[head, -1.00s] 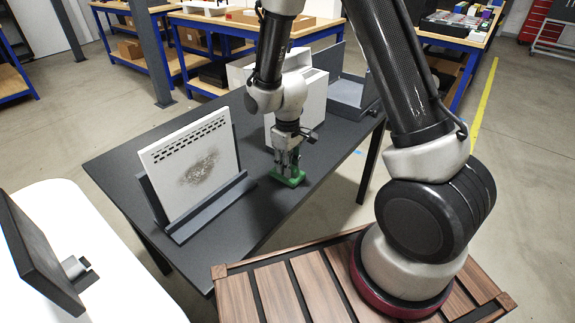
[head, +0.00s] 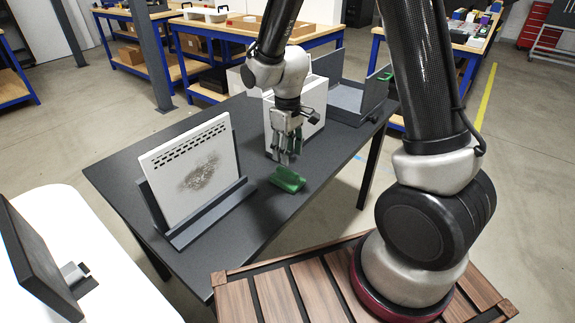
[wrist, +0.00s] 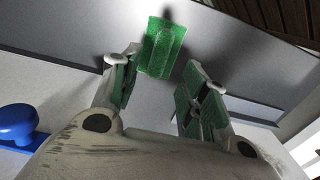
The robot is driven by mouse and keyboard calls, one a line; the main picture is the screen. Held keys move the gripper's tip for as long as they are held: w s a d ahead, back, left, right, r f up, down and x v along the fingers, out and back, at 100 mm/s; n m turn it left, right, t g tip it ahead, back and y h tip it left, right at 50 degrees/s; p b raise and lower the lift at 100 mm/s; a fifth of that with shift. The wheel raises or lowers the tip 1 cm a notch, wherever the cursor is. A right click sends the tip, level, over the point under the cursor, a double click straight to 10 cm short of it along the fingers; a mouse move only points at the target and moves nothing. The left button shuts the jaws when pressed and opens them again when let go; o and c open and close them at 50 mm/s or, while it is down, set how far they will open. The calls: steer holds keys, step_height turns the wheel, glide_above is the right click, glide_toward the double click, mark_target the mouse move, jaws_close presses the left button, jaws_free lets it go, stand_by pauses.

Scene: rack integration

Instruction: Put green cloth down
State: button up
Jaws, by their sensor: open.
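The green cloth (head: 288,179) lies on the dark table, near its front edge and right of the white panel. It also shows in the wrist view (wrist: 162,47), beyond my fingertips. My gripper (head: 286,160) is above and slightly behind the cloth, apart from it. In the wrist view my gripper (wrist: 168,75) has its green-padded fingers spread, with nothing held between them.
A white perforated panel (head: 190,170) with a dark smudge stands in a grey holder (head: 212,213) on the dark table (head: 120,168). A white box (head: 312,100) and a grey open tray (head: 355,100) stand behind my gripper. Table surface beside the cloth is clear.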

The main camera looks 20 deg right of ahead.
mark_target(288, 170)
steer(key=s+d+r+m+t, duration=0.15)
steer(key=s+d+r, duration=0.3)
steer(key=r, duration=0.45)
steer(key=s+d+r+m+t, duration=0.15)
steer(key=s+d+r, duration=0.3)
steer(key=r, duration=0.45)
steer(key=s+d+r+m, duration=0.2)
steer(key=s+d, duration=0.1)
steer(key=s, duration=0.3)
steer(key=s+d+r+m+t, duration=0.1)
steer(key=s+d+r, duration=0.2)
steer(key=s, duration=0.3)
steer(key=shift+r+m, duration=0.15)
steer(key=shift+m, duration=0.25)
steer(key=shift+o, duration=0.3)
